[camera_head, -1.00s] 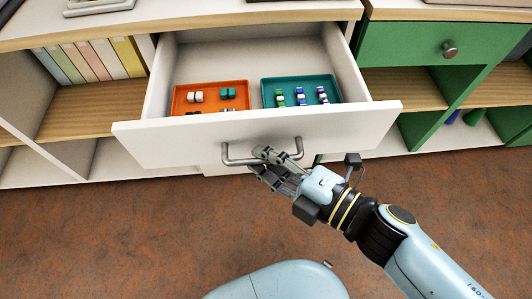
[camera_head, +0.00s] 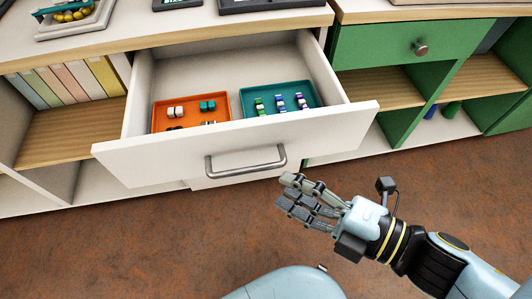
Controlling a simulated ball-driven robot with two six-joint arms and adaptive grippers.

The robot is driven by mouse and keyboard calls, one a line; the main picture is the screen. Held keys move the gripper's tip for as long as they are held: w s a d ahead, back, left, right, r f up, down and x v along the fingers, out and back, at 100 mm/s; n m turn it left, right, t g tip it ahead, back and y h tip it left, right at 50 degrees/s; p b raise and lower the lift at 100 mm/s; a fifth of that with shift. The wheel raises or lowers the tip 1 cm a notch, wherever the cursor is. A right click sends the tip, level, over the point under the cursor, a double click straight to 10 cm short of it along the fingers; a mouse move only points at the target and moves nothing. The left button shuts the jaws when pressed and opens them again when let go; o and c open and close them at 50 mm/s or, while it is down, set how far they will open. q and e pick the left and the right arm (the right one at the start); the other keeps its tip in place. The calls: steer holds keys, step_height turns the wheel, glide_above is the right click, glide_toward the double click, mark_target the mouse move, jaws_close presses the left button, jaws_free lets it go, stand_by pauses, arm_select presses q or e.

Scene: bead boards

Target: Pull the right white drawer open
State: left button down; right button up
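The white drawer (camera_head: 150,165) stands pulled out from the cabinet, its inside open to view. Its grey bar handle (camera_head: 246,168) is on the front and nothing holds it. My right gripper (camera_head: 286,196) is below and to the right of the handle, apart from it, over the brown floor. Its fingers are spread and empty. My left gripper is out of view.
An orange tray (camera_head: 158,116) and a teal tray (camera_head: 262,87) with small beads lie in the drawer. A green drawer (camera_head: 375,46) with a round knob is shut at the right. Open shelves flank the drawer. The floor in front is clear.

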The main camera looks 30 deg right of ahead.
steer(key=shift+v, duration=1.7)
steer(key=s+d+f+m+g+h, duration=0.2)
steer(key=d+f+m+h, duration=0.15)
steer(key=f, duration=0.45)
steer(key=s+d+f+m+g+h, duration=0.2)
steer(key=d+f+m, duration=0.25)
steer(key=f, duration=0.45)
steer(key=s+d+f+m+g+h, duration=0.1)
steer(key=d+f+m+g+h, duration=0.15)
steer(key=f+m, duration=0.4)
steer(key=s+d+f+m+g, duration=0.2)
steer(key=s+f+m+g, duration=0.1)
steer(key=s+f, duration=0.3)
steer(key=s+d+f+m+g+h, duration=0.1)
steer(key=s+f+m+g, duration=0.3)
steer(key=s, duration=0.6)
step_height(320, 180, down, 3)
steer(key=shift+s+d+r, duration=0.15)
steer(key=shift+s+d, duration=0.05)
steer(key=shift+d, duration=0.4)
